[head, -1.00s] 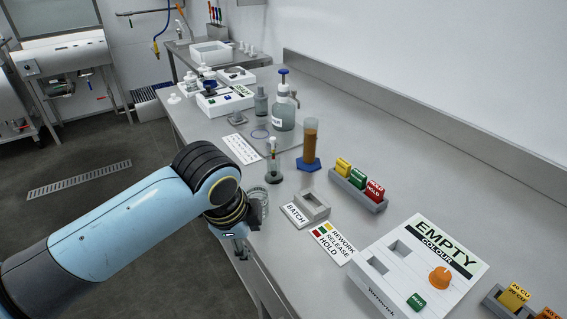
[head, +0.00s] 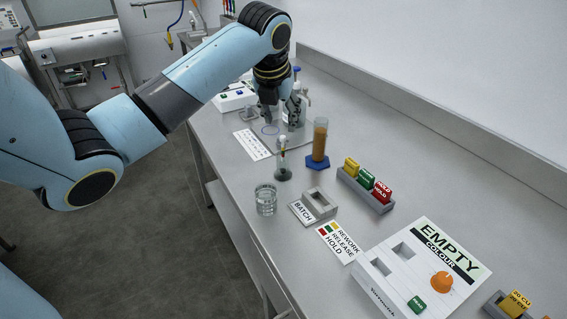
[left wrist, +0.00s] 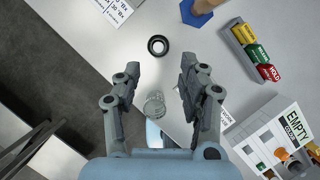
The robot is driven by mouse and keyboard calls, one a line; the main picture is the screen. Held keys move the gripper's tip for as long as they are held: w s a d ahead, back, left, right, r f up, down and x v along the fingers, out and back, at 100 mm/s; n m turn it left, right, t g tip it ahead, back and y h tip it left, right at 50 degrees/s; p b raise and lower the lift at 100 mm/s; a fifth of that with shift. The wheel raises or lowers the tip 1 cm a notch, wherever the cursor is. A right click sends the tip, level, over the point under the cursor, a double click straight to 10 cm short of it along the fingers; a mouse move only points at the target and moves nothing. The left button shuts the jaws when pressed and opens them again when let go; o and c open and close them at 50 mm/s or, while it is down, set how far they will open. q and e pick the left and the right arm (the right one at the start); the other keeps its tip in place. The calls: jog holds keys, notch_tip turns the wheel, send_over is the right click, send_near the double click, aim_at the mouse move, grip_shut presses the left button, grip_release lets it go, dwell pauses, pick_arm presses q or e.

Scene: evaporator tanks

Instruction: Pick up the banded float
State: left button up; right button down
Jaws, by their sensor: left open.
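The banded float appears to be the thin upright piece with a pale, yellowish top (head: 282,152) in a dark round stand (head: 283,175) on the bench. In the left wrist view the stand shows from above as a dark ring (left wrist: 158,45), just beyond the fingertips; the float is hard to make out there. My left gripper (head: 282,112) is open and empty, pointing down, and appears above and behind the float in the head view. My right gripper is not in view.
An amber-filled cylinder on a blue foot (head: 319,145) stands right of the float. A glass beaker (head: 265,200) and a grey block labelled BATCH (head: 318,203) stand nearer. A pump bottle (head: 299,108) is behind my gripper. Tag rack (head: 365,190) at right.

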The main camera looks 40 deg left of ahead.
aim_at(282, 137)
pick_arm(q)
jog(key=p+x, duration=0.1)
jog(key=x, duration=0.7)
jog(key=shift+w+a+f, duration=0.1)
jog(key=shift+f, duration=0.3)
grip_shut()
